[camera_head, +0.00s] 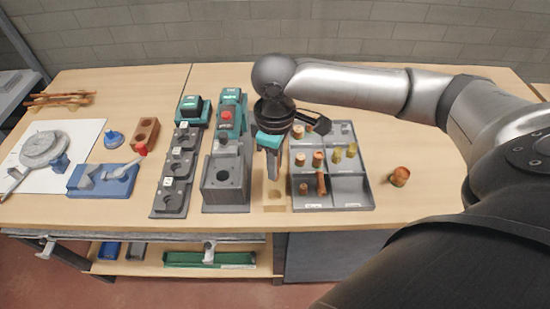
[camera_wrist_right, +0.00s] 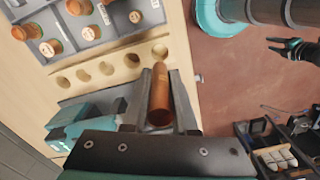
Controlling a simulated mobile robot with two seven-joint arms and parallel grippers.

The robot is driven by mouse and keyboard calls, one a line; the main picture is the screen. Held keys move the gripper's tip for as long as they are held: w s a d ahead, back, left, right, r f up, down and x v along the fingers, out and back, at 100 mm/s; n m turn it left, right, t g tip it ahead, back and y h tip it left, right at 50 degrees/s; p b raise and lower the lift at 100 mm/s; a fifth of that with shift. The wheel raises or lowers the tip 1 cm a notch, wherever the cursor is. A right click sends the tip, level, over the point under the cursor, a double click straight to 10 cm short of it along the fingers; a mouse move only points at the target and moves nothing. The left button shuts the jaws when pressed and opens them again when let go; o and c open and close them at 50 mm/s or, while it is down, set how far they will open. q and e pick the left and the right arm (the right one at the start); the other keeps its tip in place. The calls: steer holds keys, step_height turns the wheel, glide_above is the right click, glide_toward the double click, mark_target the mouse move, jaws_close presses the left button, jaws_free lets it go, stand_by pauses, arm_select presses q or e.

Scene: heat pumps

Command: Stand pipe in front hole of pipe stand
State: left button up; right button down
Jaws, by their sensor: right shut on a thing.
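The copper pipe (camera_wrist_right: 159,98) is between the fingers of my right gripper (camera_wrist_right: 160,92), which is shut on it, as the right wrist view shows. In the head view my right gripper (camera_head: 272,172) points down over the pipe stand, and the pipe is hard to make out there. The pipe stand (camera_head: 275,197) is a pale wooden strip at the front of the table. In the right wrist view the stand (camera_wrist_right: 146,55) has a row of holes; the end hole nearest the table edge lies just beyond the pipe's far end and looks empty. A dark two-pronged gripper, apparently my left (camera_wrist_right: 282,48), hangs apart at the upper right.
A grey compartment tray (camera_head: 350,192) with copper and brass fittings stands right of the stand. A grey fixture block (camera_head: 226,180) stands close on the left. A loose copper fitting (camera_head: 400,176) lies at the right. The table's front edge is near.

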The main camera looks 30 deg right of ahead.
steer(key=b, duration=0.2)
glide_above(275, 190)
steer(key=s+a, duration=0.1)
steer(key=shift+s+f, duration=0.2)
steer(key=shift+f, duration=3.1)
steer(key=shift+f+b, duration=0.35)
steer(key=shift+f, duration=1.35)
steer(key=c, duration=0.6)
jaws_free()
steer(key=shift+s, duration=0.1)
